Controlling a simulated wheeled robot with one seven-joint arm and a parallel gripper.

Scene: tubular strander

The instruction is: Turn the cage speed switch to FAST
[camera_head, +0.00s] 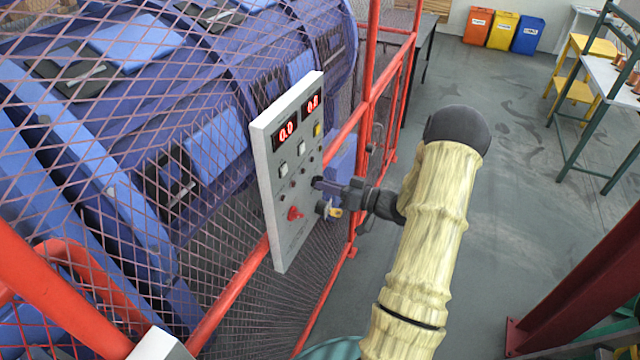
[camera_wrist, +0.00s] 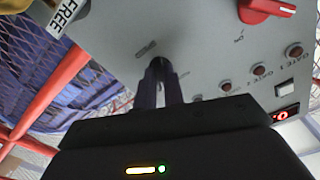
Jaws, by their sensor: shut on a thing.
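The grey control panel (camera_head: 290,225) is mounted on the red guard rail. My gripper (camera_head: 324,184) reaches its right side from the right and is at the panel face. In the wrist view my gripper (camera_wrist: 160,75) has its fingers close together around a small dark knob (camera_wrist: 159,62), which they mostly hide. The knob's setting and most of its label cannot be read. A red rotary switch (camera_head: 295,214) sits lower left of my gripper; it also shows at the top of the wrist view (camera_wrist: 265,9).
The panel has red displays (camera_head: 287,132), buttons and small lamps (camera_wrist: 259,69). A yellow padlock-like item (camera_head: 335,213) and a FREE tag (camera_wrist: 62,17) are close to my gripper. Red mesh fencing encloses the blue machine (camera_head: 130,45). Grey floor (camera_head: 500,165) lies open at right.

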